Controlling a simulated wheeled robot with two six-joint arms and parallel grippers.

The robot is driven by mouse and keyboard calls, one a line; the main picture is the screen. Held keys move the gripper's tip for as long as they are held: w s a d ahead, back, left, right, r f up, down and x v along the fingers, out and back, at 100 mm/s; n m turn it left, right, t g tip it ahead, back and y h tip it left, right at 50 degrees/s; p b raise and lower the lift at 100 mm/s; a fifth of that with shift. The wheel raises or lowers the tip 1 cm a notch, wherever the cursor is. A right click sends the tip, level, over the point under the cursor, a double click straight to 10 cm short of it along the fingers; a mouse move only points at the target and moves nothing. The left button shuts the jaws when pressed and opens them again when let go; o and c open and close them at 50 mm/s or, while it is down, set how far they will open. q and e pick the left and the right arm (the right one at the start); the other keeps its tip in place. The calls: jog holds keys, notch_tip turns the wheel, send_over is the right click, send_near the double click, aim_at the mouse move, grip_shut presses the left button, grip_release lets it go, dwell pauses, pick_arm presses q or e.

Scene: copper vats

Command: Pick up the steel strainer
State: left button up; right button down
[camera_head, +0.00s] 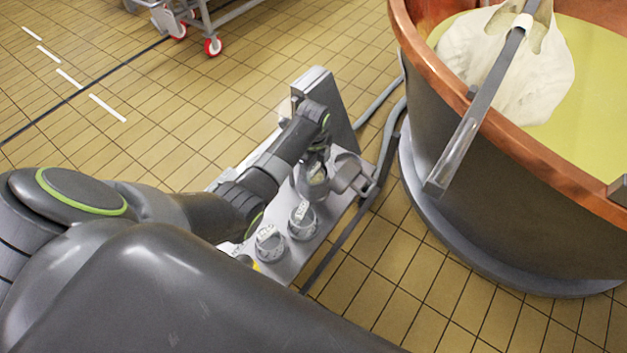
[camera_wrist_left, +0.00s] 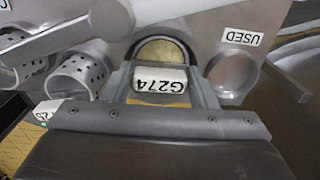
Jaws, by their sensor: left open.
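My left gripper (camera_head: 316,176) is over the steel stand at the middle of the head view. Its jaws (camera_wrist_left: 162,88) are open in the left wrist view. A round-rimmed item (camera_wrist_left: 160,48) with a yellowish inside and a white G274 label lies between and just beyond the fingers. I cannot tell whether they touch it. Perforated steel cups (camera_wrist_left: 80,76) sit to the left; two labelled cups (camera_head: 302,220) also show in the head view. I cannot tell for sure which piece is the steel strainer. My right gripper is not in view.
The steel stand (camera_head: 284,268) has an upright back panel. A round holder (camera_wrist_left: 232,76) is beside a USED label (camera_wrist_left: 241,37). A copper-rimmed vat (camera_head: 440,85) with a steel bar across it stands at the right. A wheeled cart (camera_head: 205,20) is at the back; tiled floor is clear left.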

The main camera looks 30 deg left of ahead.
pick_arm(q)
jog(key=shift+c, duration=0.6)
jog(key=c, duration=0.6)
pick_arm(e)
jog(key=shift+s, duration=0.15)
pick_arm(q)
jog(key=shift+r, duration=0.15)
